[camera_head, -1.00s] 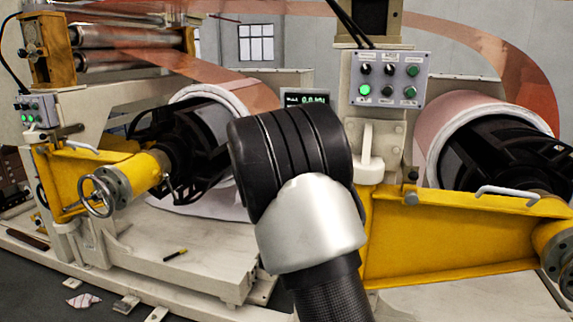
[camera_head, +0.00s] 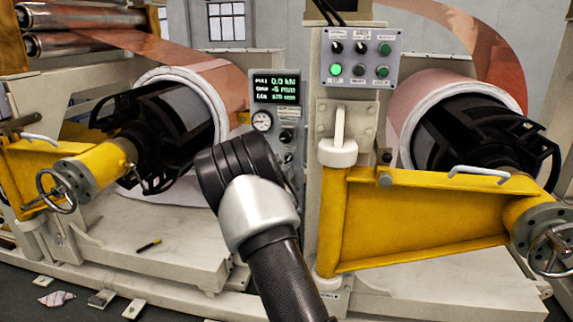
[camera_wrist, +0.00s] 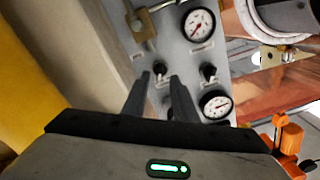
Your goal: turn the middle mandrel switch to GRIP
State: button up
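The grey panel in the middle carries a display (camera_head: 275,88), a gauge (camera_head: 262,121) and black knobs (camera_head: 286,136) below; its lower part is hidden behind my arm. In the wrist view the panel (camera_wrist: 185,52) shows two round gauges and black switches. One black switch (camera_wrist: 160,68) lies just beyond and between my fingertips; another (camera_wrist: 208,72) is to its right. I cannot read the labels or tell which switch is the middle mandrel one, or its setting. My gripper (camera_wrist: 161,80) is open, with a gap between its fingers. In the head view it is hidden behind my arm.
A button box (camera_head: 361,57) with lit green lamps hangs above right. A yellow arm (camera_head: 425,220) spans the right, and another yellow arm (camera_head: 90,175) with a handwheel (camera_head: 56,190) is at left. Copper rolls (camera_head: 430,90) flank the panel. An orange fitting (camera_wrist: 287,135) is at right in the wrist view.

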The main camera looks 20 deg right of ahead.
aim_at(287, 161)
jog(key=shift+x, duration=2.25)
jog(key=shift+c, duration=0.2)
grip_shut()
